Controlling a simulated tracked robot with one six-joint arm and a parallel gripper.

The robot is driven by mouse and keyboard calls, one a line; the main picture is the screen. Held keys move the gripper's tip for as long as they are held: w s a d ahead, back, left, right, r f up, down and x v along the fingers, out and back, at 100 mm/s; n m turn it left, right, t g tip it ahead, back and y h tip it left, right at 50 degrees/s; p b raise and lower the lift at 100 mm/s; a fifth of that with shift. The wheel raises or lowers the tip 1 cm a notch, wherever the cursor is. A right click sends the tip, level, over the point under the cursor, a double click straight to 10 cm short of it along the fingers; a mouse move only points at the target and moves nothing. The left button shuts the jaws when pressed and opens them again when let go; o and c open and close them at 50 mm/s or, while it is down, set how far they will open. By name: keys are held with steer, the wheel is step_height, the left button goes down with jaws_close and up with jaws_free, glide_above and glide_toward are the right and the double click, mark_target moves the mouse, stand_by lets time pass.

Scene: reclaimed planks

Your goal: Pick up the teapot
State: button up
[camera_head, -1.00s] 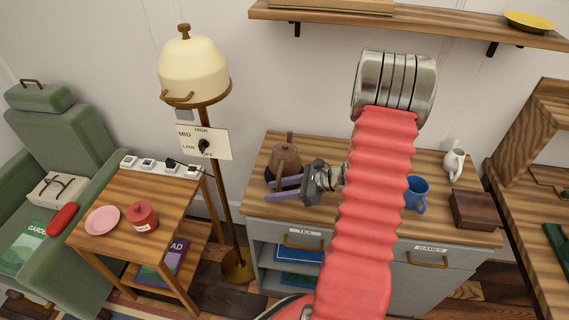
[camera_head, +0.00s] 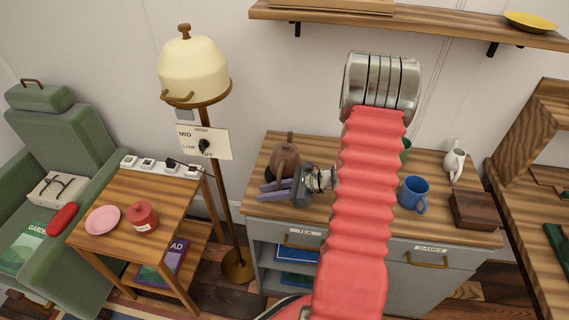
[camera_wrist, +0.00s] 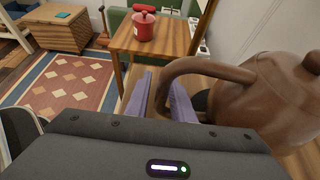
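The teapot (camera_head: 285,160) is brown and rounded and stands upright at the left end of the grey cabinet's wooden top. In the wrist view the teapot (camera_wrist: 275,105) fills the right side, its looped handle reaching left to the fingers. My gripper (camera_head: 264,191) is at the teapot's front, partly covering its lower body. In the wrist view my gripper (camera_wrist: 162,88) has its two purple fingers apart, with the handle's outer curve between them, in front of the right finger. I cannot tell whether either finger touches the handle.
A blue mug (camera_head: 413,193), a white jug (camera_head: 455,164) and a dark wooden box (camera_head: 474,210) stand farther right on the cabinet top (camera_head: 436,217). A green item (camera_head: 406,149) is mostly hidden behind my arm. A floor lamp (camera_head: 223,180) stands left of the cabinet, near a side table (camera_head: 170,188).

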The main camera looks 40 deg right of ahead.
jaws_close()
steer(key=shift+r, duration=0.1)
stand_by(1.0)
